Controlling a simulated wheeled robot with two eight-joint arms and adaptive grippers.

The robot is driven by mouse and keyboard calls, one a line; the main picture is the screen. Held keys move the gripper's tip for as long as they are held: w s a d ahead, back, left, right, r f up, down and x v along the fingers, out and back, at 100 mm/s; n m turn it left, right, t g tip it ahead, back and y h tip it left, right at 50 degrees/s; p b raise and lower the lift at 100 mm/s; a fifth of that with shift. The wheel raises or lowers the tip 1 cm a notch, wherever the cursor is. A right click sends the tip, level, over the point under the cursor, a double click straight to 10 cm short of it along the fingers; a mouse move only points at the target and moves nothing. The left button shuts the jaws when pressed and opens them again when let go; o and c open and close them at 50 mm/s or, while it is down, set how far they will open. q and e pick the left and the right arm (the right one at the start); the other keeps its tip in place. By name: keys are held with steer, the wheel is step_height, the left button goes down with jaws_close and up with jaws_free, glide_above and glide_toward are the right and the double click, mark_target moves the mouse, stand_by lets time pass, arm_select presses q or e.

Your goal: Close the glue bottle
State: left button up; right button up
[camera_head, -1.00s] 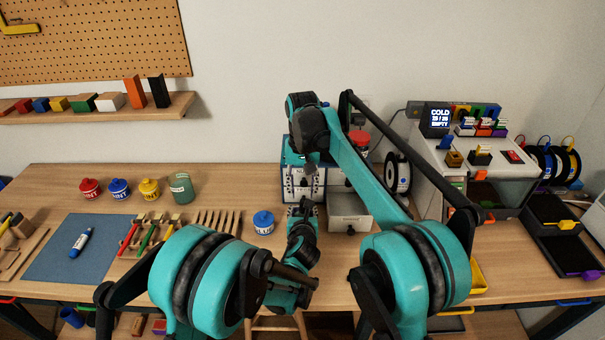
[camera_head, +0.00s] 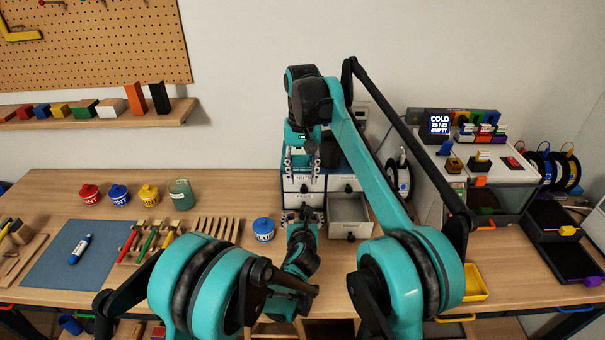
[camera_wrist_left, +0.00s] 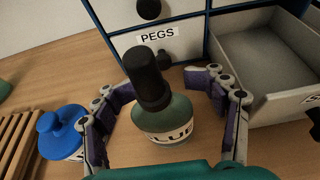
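The glue bottle (camera_wrist_left: 172,122) is green and stands on the table in the left wrist view, before a drawer front. A tall black cap (camera_wrist_left: 146,76) sits at its top and covers the neck; whether it is screwed tight I cannot tell. My left gripper (camera_wrist_left: 165,92) has its fingers spread on either side of the bottle, with gaps at both sides. In the head view my left gripper (camera_head: 304,214) is low before the cabinet, and the bottle cannot be made out there. My right gripper (camera_head: 302,165) points down above it, fingers apart and seemingly empty.
A drawer cabinet (camera_head: 303,199) stands behind the grippers, with one drawer (camera_head: 350,211) pulled out at the right. A blue pot (camera_head: 263,230) stands left of my left gripper; it also shows in the left wrist view (camera_wrist_left: 62,128). A comb-like wooden rack (camera_head: 217,228) lies further left.

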arm_select(q)
steer(key=shift+s, duration=0.1)
steer(key=v, duration=1.1)
steer(key=shift+s+r, duration=0.2)
steer(key=shift+s, duration=0.15)
